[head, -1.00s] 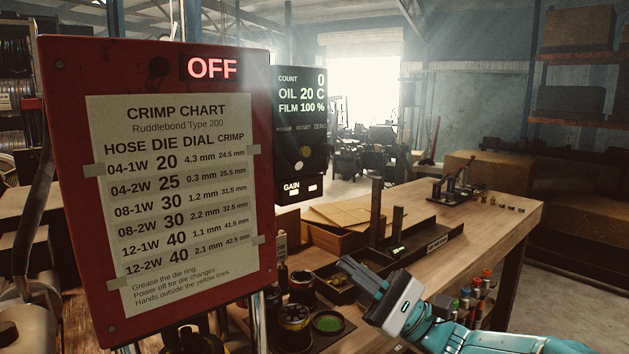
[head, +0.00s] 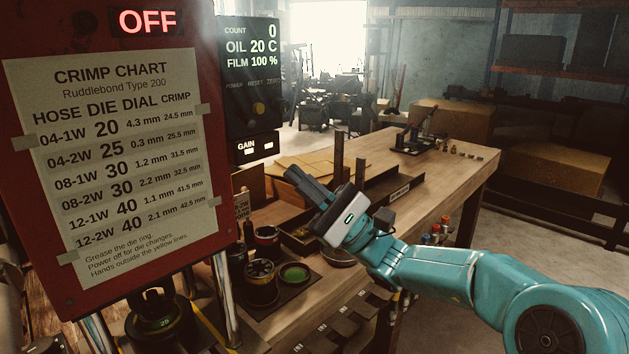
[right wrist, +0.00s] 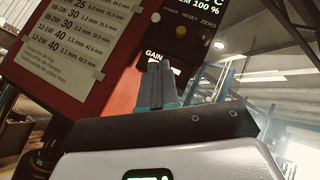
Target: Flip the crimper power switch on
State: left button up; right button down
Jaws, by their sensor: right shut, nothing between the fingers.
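The crimper's red panel (head: 110,285) fills the left of the head view, with a lit OFF sign (head: 147,22). Right beside it is the dark control box (head: 250,130), with POWER, RESET and ZERO labels, a yellow button (head: 258,108) and a GAIN row (head: 255,148). My left gripper is not in view.
A wooden bench (head: 440,172) runs back to the right, with an open cardboard box (head: 270,187), dark upright posts and several round dies and tins (head: 262,280) near the crimper. Open air lies between my right gripper and the control box.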

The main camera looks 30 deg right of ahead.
aim_at(250, 124)
jog(key=a+r+p, duration=0.1)
jog(key=r, duration=0.1)
jog(key=w+a+r+p, duration=0.1)
jog(key=r, duration=0.1)
jog(key=a+r+p, duration=0.1)
jog(key=a, duration=0.1)
jog(key=shift+w+r, duration=0.2)
jog(key=shift+r, duration=0.2)
jog(key=shift+s+a+r, duration=0.25)
jog(key=shift+r, duration=0.05)
jog(key=shift+w, duration=0.1)
jog(key=shift+w+f, duration=0.1)
jog(key=shift+d+r+m+h+p, duration=0.1)
jog(key=shift+r+m+h+p, duration=0.15)
jog(key=shift+m+h, duration=0.2)
jog(key=shift+s, duration=0.3)
